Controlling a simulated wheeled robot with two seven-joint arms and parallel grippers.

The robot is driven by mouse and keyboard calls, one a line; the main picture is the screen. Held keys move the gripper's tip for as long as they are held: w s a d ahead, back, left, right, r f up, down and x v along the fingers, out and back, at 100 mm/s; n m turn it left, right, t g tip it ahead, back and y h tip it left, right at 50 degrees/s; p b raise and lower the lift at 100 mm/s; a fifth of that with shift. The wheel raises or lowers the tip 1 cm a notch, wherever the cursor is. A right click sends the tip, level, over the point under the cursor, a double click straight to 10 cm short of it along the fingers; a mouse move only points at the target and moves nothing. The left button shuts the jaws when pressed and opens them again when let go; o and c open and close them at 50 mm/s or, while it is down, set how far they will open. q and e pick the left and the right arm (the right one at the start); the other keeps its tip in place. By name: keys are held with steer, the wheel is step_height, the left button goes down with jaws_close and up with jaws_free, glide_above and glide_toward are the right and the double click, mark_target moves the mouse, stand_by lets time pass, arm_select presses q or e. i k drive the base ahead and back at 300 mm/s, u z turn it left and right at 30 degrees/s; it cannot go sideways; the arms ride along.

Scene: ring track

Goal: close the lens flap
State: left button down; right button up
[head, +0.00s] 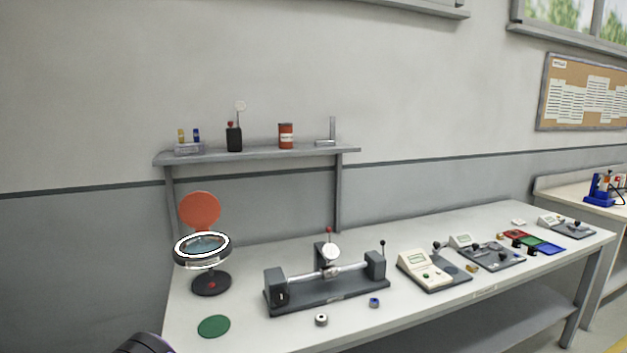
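The magnifier lamp (202,247) stands at the left end of the workbench, with a white ring around a glass lens and a round dark base (211,283). Its orange-red lens flap (200,211) stands raised, nearly upright, at the back of the ring. The lens is uncovered. A dark rounded part at the bottom left edge looks like a piece of my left arm. Neither gripper's fingers show.
A green disc (214,326) lies in front of the lamp. A grey fixture with a shaft (326,282) stands to its right, with two small rings in front. Meters and coloured trays fill the right side. A shelf (255,154) rises behind.

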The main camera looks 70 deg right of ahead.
mark_target(198, 210)
steer(key=z, duration=2.2)
